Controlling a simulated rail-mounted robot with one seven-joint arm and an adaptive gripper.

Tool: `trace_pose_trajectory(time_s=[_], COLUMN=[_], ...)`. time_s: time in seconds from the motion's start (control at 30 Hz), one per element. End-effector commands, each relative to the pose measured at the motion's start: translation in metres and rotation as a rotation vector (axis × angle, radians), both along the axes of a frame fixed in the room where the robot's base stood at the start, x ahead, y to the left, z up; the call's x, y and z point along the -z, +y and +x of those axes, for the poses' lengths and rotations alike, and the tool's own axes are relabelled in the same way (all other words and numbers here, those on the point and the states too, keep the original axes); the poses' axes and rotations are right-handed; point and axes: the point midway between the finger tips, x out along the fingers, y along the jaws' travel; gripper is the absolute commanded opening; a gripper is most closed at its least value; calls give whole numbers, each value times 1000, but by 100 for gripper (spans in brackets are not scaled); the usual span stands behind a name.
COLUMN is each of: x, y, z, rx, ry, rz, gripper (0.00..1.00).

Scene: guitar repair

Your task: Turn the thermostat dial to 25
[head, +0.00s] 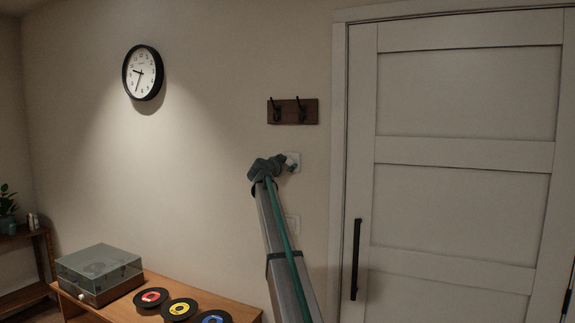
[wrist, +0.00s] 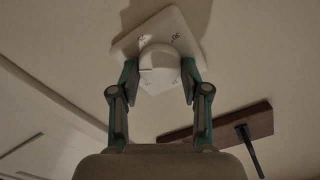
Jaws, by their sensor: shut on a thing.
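The thermostat is a white square plate (wrist: 183,27) on the wall with a round white dial (wrist: 160,66) at its middle. In the wrist view the dial sits between the two green fingers of my gripper (wrist: 160,80), which is shut on it. A dark mark shows on the dial's left side. Small markings on the plate are too small to read. In the head view my gripper (head: 283,164) is at the thermostat (head: 293,160), below the hook rack, and the arm hides part of it.
A wooden rack with dark hooks (head: 293,111) is on the wall just above the thermostat. A white door (head: 455,200) with a black handle (head: 356,260) is to the right. A wall clock (head: 143,73) hangs upper left. A record player (head: 100,272) and several records stand on a wooden cabinet (head: 85,307).

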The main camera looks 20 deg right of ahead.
Motion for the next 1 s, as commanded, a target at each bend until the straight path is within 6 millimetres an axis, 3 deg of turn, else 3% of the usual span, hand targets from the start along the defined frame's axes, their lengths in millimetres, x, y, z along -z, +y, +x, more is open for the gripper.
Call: trace_pose_trajectory(time_s=[0.37, 1.0], x=[-3, 1], y=[0, -1], z=[-1, -2], rx=[0, 0], ry=[-136, -569], rz=[124, 513], gripper=[11, 11])
